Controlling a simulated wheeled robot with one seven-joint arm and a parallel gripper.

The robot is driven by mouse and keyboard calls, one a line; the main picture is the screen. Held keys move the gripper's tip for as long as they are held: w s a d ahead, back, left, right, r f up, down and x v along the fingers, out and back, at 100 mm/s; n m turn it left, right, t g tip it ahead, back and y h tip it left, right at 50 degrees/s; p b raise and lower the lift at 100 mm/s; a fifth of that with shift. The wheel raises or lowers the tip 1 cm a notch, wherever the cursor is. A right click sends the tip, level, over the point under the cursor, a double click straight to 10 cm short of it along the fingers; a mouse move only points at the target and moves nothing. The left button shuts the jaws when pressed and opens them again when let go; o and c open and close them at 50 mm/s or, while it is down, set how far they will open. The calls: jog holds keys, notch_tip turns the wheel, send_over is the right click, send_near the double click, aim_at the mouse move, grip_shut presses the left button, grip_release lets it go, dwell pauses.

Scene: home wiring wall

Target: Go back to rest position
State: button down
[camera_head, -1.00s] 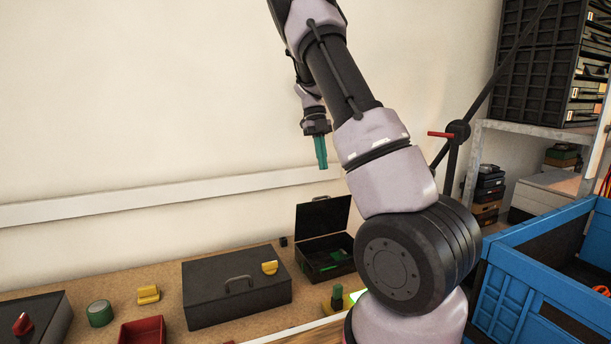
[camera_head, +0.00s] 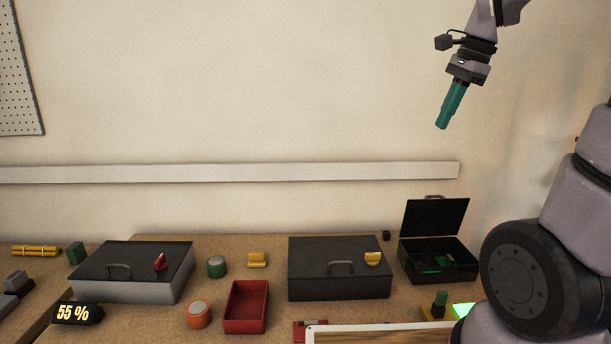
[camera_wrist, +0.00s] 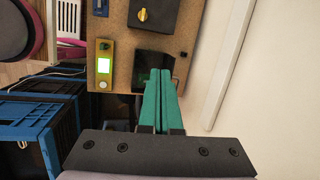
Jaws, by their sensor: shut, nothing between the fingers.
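My gripper (camera_head: 443,124) is raised high at the upper right of the head view, in front of the bare wall. Its teal fingers point down and slightly left. The fingers are together and hold nothing. In the wrist view the gripper (camera_wrist: 161,72) shows its two teal fingers side by side, with the workbench beyond their tips. Nothing touches the fingers.
The workbench (camera_head: 165,325) below carries a closed dark box (camera_head: 340,275), an open black box (camera_head: 445,262), a grey box (camera_head: 130,285) and a red tray (camera_head: 246,308). A white rail (camera_head: 230,173) runs along the wall. Blue crates (camera_wrist: 30,125) show in the wrist view.

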jog(key=s+a+r+n+t, duration=0.2)
jog(key=s+a+n+t, duration=0.2)
jog(key=s+n, duration=0.6)
jog(key=shift+s+a+n, duration=0.3)
jog(key=shift+a+n, duration=0.2)
jog(key=shift+n, duration=0.2)
jog(key=c, duration=1.2)
grip_release()
jog(key=shift+s+a+n+t+h, duration=0.1)
jog(key=shift+s+n+t+h, duration=0.2)
jog(key=shift+n+t, duration=0.15)
jog(key=w+d+f+m+g, duration=0.2)
jog(key=w+d+m, duration=0.15)
jog(key=w, duration=0.45)
jog(key=w+d+f+m+g, duration=0.15)
jog(key=w+m, duration=0.25)
jog(key=w, duration=0.4)
jog(key=w+d+f+m+g+h, duration=0.2)
jog(key=w+d+f+m+g, duration=0.35)
jog(key=w+f, duration=0.55)
jog(key=shift+m+t, duration=0.45)
jog(key=shift+t, duration=0.3)
jog(key=f, duration=0.3)
jog(key=d+f, duration=0.1)
jog(key=f, duration=0.3)
jog(key=d+f, duration=0.1)
jog(key=f, duration=0.3)
jog(key=shift+s, duration=0.4)
grip_shut()
